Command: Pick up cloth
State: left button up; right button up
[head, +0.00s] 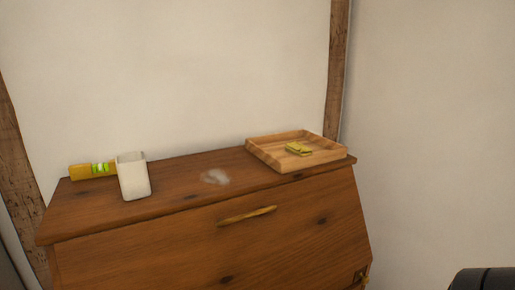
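A small folded yellow piece (299,149), which looks like the cloth, lies in a shallow light-wood tray (276,162). The tray sits at the right end of the top of a brown wooden cabinet (190,200). Neither of my grippers is in the head view. A dark rounded part, probably of my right arm, shows at the bottom right corner, well apart from the cabinet.
A white cup-like container (133,178) stands at the left of the cabinet top. A yellow spirit level (92,171) lies behind it. A pale dusty smudge (215,177) marks the otherwise clear middle. Walls stand behind and to the right.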

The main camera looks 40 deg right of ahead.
aim_at(295, 147)
jog(key=z, duration=1.6)
